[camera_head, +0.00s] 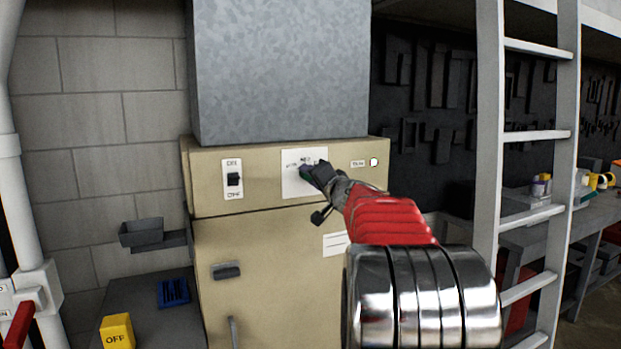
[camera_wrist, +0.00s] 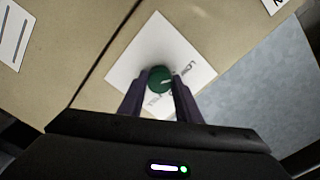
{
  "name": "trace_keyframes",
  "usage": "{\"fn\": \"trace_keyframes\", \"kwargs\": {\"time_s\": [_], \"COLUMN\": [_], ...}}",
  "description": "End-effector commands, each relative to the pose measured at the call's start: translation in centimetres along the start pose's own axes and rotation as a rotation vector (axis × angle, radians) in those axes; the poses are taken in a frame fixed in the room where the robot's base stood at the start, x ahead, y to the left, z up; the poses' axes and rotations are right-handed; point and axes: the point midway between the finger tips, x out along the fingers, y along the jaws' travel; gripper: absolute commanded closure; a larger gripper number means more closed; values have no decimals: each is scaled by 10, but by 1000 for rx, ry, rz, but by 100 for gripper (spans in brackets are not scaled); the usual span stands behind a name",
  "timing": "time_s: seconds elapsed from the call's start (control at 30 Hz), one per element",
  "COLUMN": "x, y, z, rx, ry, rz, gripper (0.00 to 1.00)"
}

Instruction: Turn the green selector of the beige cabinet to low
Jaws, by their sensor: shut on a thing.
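The beige cabinet (camera_head: 262,239) stands against the block wall. Its green selector (camera_wrist: 160,77) is a round knob on a white label plate (camera_wrist: 140,58). My gripper (camera_wrist: 158,84) is shut on the selector, with one dark finger on each side of it. In the head view the selector (camera_head: 304,172) is mostly hidden by my gripper (camera_head: 315,173). Lettering shows on the plate around the knob, partly covered by the fingers. A small pale mark shows on the knob's face, but I cannot tell for certain which position it points to.
An ON/OFF rocker switch (camera_head: 233,179) is left of the plate, and a small lit lamp (camera_head: 374,162) is to its right. A grey duct (camera_head: 280,70) rises above. A ladder (camera_head: 489,150) stands at the right. A yellow OFF block (camera_head: 117,332) is at lower left.

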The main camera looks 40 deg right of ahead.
Motion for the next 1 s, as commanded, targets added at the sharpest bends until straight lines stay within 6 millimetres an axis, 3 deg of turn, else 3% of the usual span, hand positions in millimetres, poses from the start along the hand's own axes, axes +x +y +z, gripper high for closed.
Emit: {"fn": "trace_keyframes", "kwargs": {"time_s": [0.13, 0.17, 0.4, 0.77, 1.0], "x": [2, 2, 1, -2, -22], "y": [3, 3, 2, 1, 1], "z": [6, 6, 3, 0, -1], "rx": [1, 1, 1, 1, 1], "ry": [-10, -10, -5, -1, 1], "rz": [3, 3, 2, 2, 2], "gripper": [92, 69, 52, 51, 51]}}
